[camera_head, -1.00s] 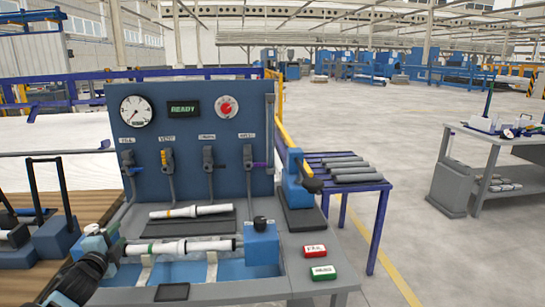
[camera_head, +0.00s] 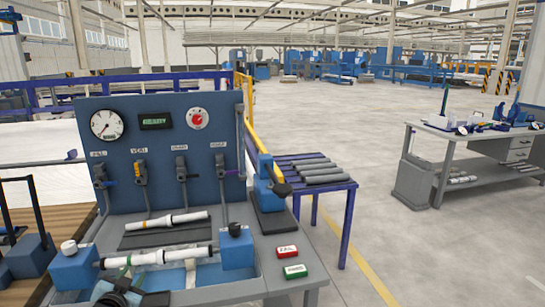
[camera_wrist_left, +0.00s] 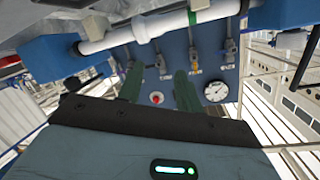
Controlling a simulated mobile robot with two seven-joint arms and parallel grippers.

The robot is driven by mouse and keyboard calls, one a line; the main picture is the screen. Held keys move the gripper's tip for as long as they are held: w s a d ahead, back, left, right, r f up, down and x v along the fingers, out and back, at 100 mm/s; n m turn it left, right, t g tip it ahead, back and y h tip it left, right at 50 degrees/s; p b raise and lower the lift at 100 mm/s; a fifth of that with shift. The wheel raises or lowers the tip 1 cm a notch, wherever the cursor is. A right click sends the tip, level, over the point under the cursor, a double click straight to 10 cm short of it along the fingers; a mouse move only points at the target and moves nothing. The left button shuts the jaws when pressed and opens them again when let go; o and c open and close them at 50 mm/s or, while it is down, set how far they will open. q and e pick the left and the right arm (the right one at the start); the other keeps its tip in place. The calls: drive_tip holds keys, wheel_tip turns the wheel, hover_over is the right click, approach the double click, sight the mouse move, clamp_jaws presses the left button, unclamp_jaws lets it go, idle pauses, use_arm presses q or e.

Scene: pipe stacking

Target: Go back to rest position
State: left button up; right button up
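My left gripper (camera_wrist_left: 158,88) shows in the left wrist view as two dark green fingers held apart with nothing between them. In the head view only a dark part of my left arm shows at the bottom edge, before the bench. A white pipe with a green ring (camera_head: 163,257) lies level between two blue clamp blocks, and it also shows in the wrist view (camera_wrist_left: 165,24), apart from the fingers. A second white pipe with a yellow ring (camera_head: 165,222) lies on a dark mat behind it. My right gripper is not in view.
The blue test panel (camera_head: 160,185) stands behind with a gauge, a display and several levers. A red button (camera_head: 287,252) and a green button (camera_head: 295,271) sit at the bench's right. Several grey pipes lie on a blue table (camera_head: 345,183). A workbench (camera_head: 470,150) stands right, across clear floor.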

use_arm(q)
drive_tip(key=s+d+f+g+h, duration=0.1)
drive_tip(key=s+d+f+g, duration=0.1)
drive_tip(key=s+d+f, duration=0.5)
drive_tip(key=s+d+f+g+h, duration=0.1)
drive_tip(key=s+d+f, duration=0.2)
drive_tip(key=s+f, duration=0.85)
drive_tip(key=s+d+g, duration=0.1)
drive_tip(key=s+d, duration=0.2)
drive_tip(key=s, duration=0.6)
drive_tip(key=s+d+f+n+g+h, duration=0.1)
drive_tip(key=s+d, duration=0.1)
drive_tip(key=s, duration=0.7)
drive_tip(key=s+d+f+n+g, duration=0.1)
drive_tip(key=s+d, duration=0.2)
drive_tip(key=s, duration=0.6)
drive_tip(key=shift+d+f+g+h, duration=0.2)
drive_tip(key=shift+d+g+h, duration=0.1)
drive_tip(key=shift+s, duration=0.1)
